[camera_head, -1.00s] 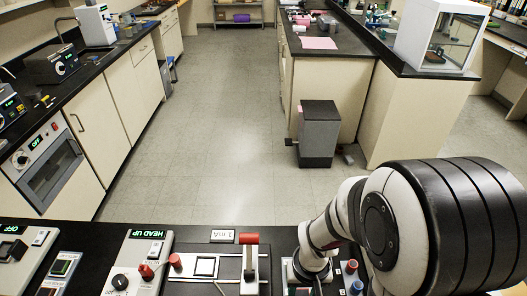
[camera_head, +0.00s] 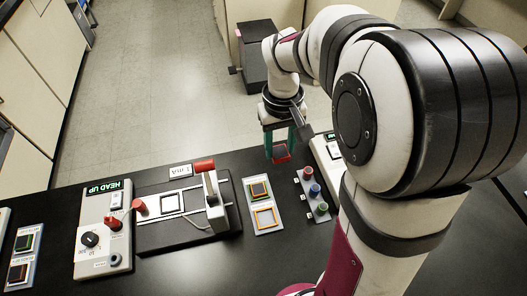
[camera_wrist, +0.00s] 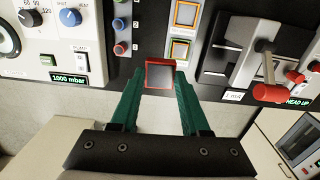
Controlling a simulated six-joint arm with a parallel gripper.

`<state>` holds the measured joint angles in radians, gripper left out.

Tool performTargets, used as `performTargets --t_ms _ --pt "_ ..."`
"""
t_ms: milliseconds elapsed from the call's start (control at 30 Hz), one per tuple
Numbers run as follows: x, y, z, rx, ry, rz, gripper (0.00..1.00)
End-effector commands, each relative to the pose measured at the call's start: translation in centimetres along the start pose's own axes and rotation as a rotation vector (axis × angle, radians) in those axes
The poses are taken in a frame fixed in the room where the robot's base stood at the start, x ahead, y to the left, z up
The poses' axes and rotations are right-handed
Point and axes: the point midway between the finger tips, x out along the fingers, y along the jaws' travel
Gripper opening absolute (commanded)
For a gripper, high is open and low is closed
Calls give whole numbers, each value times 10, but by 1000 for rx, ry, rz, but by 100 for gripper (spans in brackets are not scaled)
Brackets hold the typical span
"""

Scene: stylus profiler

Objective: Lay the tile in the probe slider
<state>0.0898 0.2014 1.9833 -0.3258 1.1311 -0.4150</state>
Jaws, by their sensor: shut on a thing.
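My gripper (camera_head: 281,137) has green fingers and is shut on a red-framed tile with a grey face (camera_wrist: 160,76). The tile also shows in the head view (camera_head: 281,154), held in the air beyond the back edge of the black bench. The probe slider (camera_head: 171,202) has a pale square frame on a dark base, left of the gripper in the head view. A red-handled upright (camera_head: 212,190) stands at its right. In the wrist view the slider device (camera_wrist: 238,62) is at upper right, partly cut off.
A pale tray (camera_head: 254,223) with two framed tiles lies between slider and arm. A strip with red, blue and green knobs (camera_head: 313,190) is to its right. A HEAD UP control box (camera_head: 104,240) stands left of the slider.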

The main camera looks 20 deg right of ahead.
Motion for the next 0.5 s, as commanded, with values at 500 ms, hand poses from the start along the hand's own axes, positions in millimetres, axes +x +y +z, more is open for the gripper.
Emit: performTargets --t_ms 500 --pt "-54 -42 -48 13 4 -8 0"
